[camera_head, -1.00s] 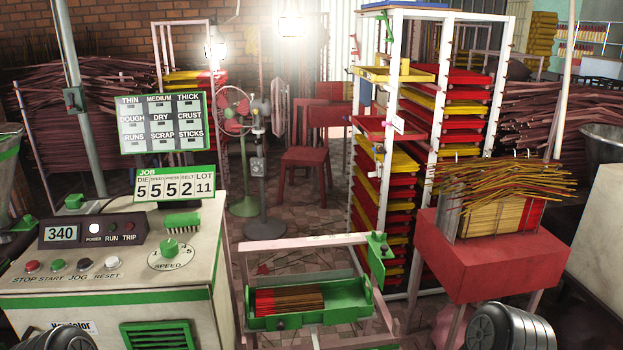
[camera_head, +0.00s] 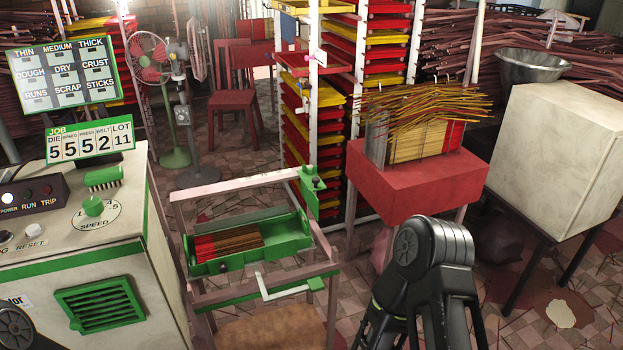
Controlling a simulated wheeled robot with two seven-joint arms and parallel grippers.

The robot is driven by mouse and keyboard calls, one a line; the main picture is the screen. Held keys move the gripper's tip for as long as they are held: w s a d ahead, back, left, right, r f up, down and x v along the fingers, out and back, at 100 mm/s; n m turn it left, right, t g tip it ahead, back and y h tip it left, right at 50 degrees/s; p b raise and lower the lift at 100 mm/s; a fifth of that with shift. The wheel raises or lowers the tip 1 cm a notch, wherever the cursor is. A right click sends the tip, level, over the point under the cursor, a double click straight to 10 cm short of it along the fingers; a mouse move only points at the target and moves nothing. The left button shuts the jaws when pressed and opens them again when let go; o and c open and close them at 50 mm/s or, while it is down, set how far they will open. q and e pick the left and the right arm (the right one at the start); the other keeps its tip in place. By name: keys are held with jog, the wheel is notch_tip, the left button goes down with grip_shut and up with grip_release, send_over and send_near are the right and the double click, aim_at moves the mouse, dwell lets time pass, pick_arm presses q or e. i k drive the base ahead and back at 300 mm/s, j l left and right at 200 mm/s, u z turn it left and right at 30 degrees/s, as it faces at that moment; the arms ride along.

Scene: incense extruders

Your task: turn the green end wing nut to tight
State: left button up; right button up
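A green end plate (camera_head: 309,192) stands upright at the right end of the frame's top rail, with a small dark fitting (camera_head: 317,183) on its face. I cannot tell whether this fitting is the wing nut or how tight it is. Below it, a green tray (camera_head: 278,241) holds red-ended brown sticks (camera_head: 228,243). A small dark knob (camera_head: 223,267) is on the tray's front. Neither gripper shows. Only dark links of my arms are in view, at the bottom right of centre and the bottom left corner, apart from the green plate.
A white crank-shaped handle (camera_head: 283,287) is at the frame's front. The cream control cabinet (camera_head: 165,269) stands close on the left. A red stand (camera_head: 411,184) with a stick holder is behind on the right, beside a cream machine (camera_head: 553,150). Tiled floor shows between them.

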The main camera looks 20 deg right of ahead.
aim_at(310, 173)
jog(key=z, duration=1.6)
jog(key=i+j, duration=0.15)
jog(key=i, duration=0.35)
jog(key=i+j, duration=0.15)
jog(key=i, duration=0.4)
